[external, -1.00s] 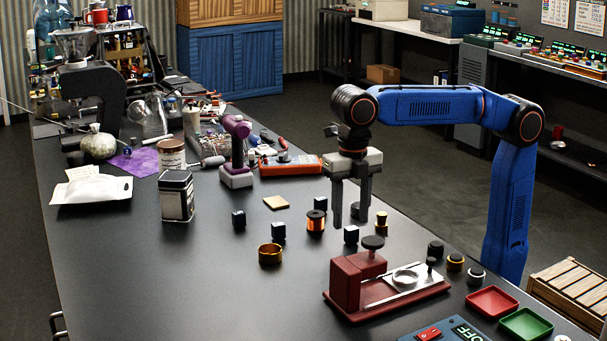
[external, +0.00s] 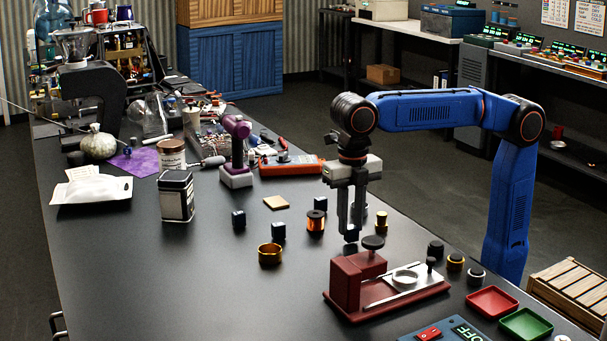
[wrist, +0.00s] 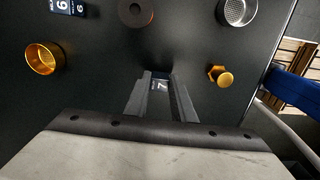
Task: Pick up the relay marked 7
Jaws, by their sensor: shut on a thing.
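The relay marked 7 is a small dark block with a white 7 on a blue-grey label; in the wrist view the relay (wrist: 162,87) shows between my two fingers. My gripper (wrist: 160,85) is shut on it. In the external view my gripper (external: 351,238) points straight down, and the dark relay (external: 350,249) shows at its fingertips, at or just above the table; I cannot tell which. Another small dark block, marked 6 (wrist: 68,6), is at the upper left of the wrist view.
A red fixture (external: 345,285) with a metal plate stands just in front of my gripper. A copper spool (external: 316,221), a brass ring (external: 269,254) and a brass piece (external: 381,222) stand nearby. Red (external: 493,302) and green (external: 526,324) trays lie at the right. The table's left front is clear.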

